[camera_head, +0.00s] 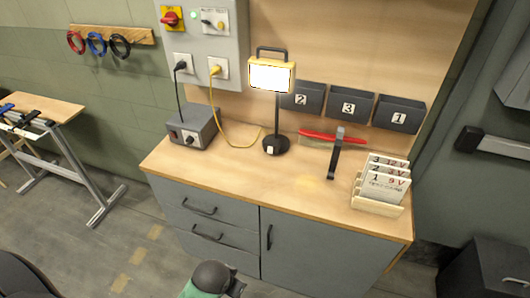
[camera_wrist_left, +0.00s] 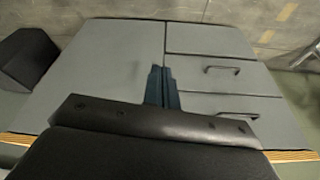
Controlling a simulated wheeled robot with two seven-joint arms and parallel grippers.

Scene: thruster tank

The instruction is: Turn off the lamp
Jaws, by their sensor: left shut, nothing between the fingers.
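The lamp (camera_head: 271,77) has a yellow frame and a bright lit white panel. It stands upright on a thin pole with a round black base (camera_head: 277,145) on the wooden workbench (camera_head: 230,165). A small pale patch, perhaps a switch, shows on the front of the base. In the left wrist view my left gripper (camera_wrist_left: 161,72) has its fingers together and empty, in front of the grey cabinet front (camera_wrist_left: 100,60). The lamp is not in that view. In the head view a part of my arm shows at the bottom edge, and no fingertips can be made out. My right gripper is not in view.
A grey box (camera_head: 192,127) with a knob stands left of the lamp. A yellow cord (camera_head: 222,125) hangs from the wall panel (camera_head: 205,45). The bench front is clear.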

